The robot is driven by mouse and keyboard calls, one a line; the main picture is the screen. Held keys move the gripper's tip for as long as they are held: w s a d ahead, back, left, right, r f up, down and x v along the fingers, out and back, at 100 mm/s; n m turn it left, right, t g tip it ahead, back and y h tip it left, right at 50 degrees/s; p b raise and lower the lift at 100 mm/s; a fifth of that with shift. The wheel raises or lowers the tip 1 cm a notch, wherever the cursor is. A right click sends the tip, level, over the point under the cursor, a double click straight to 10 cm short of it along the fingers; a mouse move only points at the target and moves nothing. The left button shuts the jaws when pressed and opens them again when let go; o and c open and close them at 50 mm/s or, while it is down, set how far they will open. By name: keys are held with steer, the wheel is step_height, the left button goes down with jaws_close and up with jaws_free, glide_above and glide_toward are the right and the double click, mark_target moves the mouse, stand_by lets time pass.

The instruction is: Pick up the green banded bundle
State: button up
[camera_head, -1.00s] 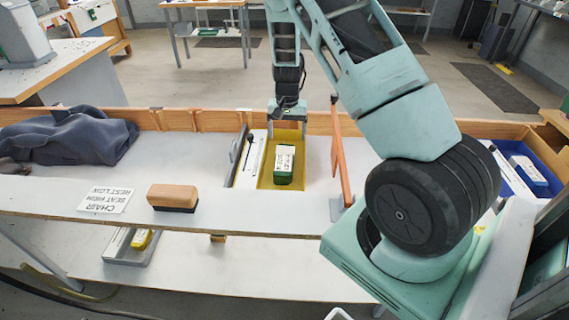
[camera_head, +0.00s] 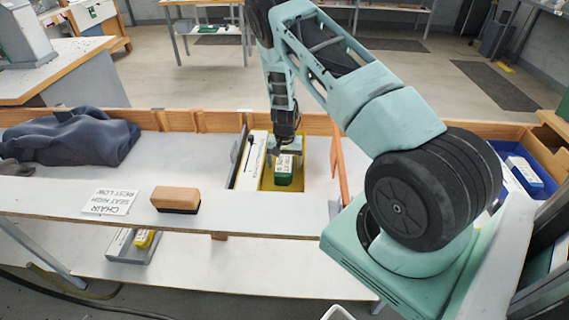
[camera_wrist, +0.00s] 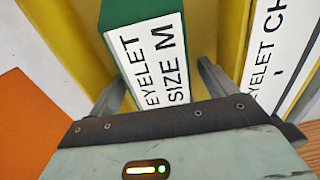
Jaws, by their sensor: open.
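The green banded bundle (camera_head: 284,175) is a green block with a white band, standing in a yellow tray (camera_head: 267,182) on the bench. In the wrist view the green bundle (camera_wrist: 124,45) has a white face reading "EYELET SIZE M". My gripper (camera_head: 285,149) is open at the bundle's far end in the head view. In the wrist view my gripper's fingers (camera_wrist: 160,85) lie on either side of the bundle, with gaps visible. Its lower end is hidden by my gripper's body.
A white labelled strip (camera_head: 250,160) lies left of the tray, and an orange upright panel (camera_head: 339,160) stands right of it. A brown-topped block (camera_head: 175,199), a sign card (camera_head: 109,201) and dark cloth (camera_head: 70,140) are further left. A blue bin (camera_head: 516,178) is at right.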

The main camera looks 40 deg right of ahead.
mark_target(284, 159)
steer(key=c, duration=1.3)
steer(key=shift+o, duration=0.2)
step_height(284, 159, up, 9)
steer(key=shift+w+r+b, duration=0.1)
steer(key=shift+b, duration=0.75)
steer(key=shift+r+b, duration=0.1)
steer(key=shift+b, duration=0.25)
steer(key=w+b, duration=0.1)
steer(key=b, duration=0.2)
steer(key=d+b, duration=0.1)
steer(key=b, duration=0.3)
steer(key=shift+w+d+f, duration=0.1)
steer(key=shift+w+f, duration=0.15)
steer(key=shift+w, duration=0.1)
steer(key=b, duration=0.3)
steer(key=shift+w+d+r, duration=0.15)
steer(key=shift+d+r, duration=0.05)
steer(key=shift+d, duration=0.1)
steer(key=shift+d+r+b, duration=0.15)
steer(key=shift+r+b, duration=0.1)
steer(key=shift+b, duration=0.5)
steer(key=shift+f, duration=4.75)
